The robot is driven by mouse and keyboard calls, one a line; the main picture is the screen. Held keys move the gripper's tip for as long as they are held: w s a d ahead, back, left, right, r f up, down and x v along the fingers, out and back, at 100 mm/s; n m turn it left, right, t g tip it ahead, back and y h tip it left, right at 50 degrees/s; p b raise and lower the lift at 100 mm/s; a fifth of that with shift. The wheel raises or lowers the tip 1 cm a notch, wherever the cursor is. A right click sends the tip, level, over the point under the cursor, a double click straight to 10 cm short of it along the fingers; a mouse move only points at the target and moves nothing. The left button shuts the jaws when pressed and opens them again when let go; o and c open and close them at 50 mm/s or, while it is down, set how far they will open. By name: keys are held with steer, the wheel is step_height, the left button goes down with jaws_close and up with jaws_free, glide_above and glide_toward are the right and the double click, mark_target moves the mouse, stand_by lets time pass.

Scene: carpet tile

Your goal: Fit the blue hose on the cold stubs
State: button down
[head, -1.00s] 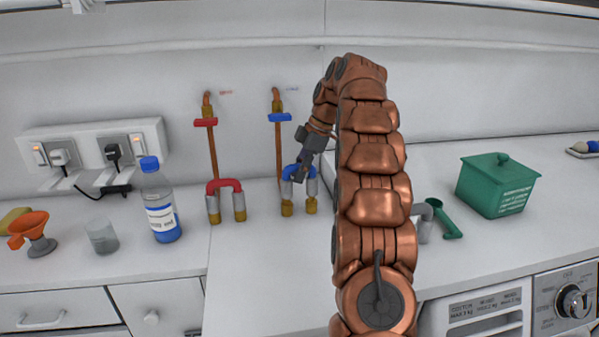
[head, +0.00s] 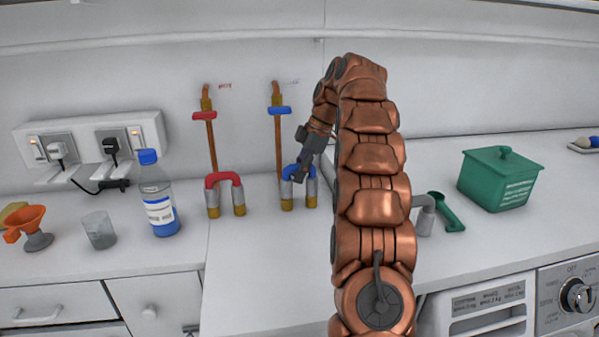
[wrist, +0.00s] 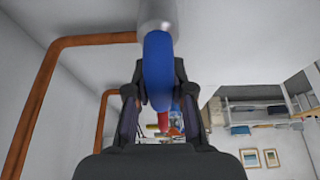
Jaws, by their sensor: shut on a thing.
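The blue hose (head: 290,170) is an upside-down U with grey cuffs at its two ends. My gripper (head: 300,175) is shut on its curved top, and the fingers hide part of the bend. The wrist view shows the blue hose (wrist: 157,72) between both fingers. The cold stubs, left (head: 287,205) and right (head: 311,201), are brass and stand below the blue tap (head: 279,112). The grey cuffs stand upright over the stubs, and a short length of brass shows under each. I cannot tell how deep each stub sits inside its cuff.
A red hose (head: 224,177) stands on its own stubs to the left, below a red tap (head: 205,116). A bottle (head: 160,205), a beaker (head: 99,230) and an orange funnel (head: 26,220) are further left. A green box (head: 500,180) and scoop (head: 447,212) are right. The front counter is clear.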

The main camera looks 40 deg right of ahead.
steer(key=shift+f, duration=0.15)
steer(key=c, duration=0.9)
jaws_free()
steer(key=shift+c, duration=0.2)
step_height(320, 180, up, 5)
steer(key=p, duration=0.5)
steer(key=shift+r, duration=0.2)
steer(key=shift+r+p, duration=0.15)
steer(key=shift+p, duration=1.25)
steer(key=shift+s+p, duration=0.1)
steer(key=shift+p, duration=0.35)
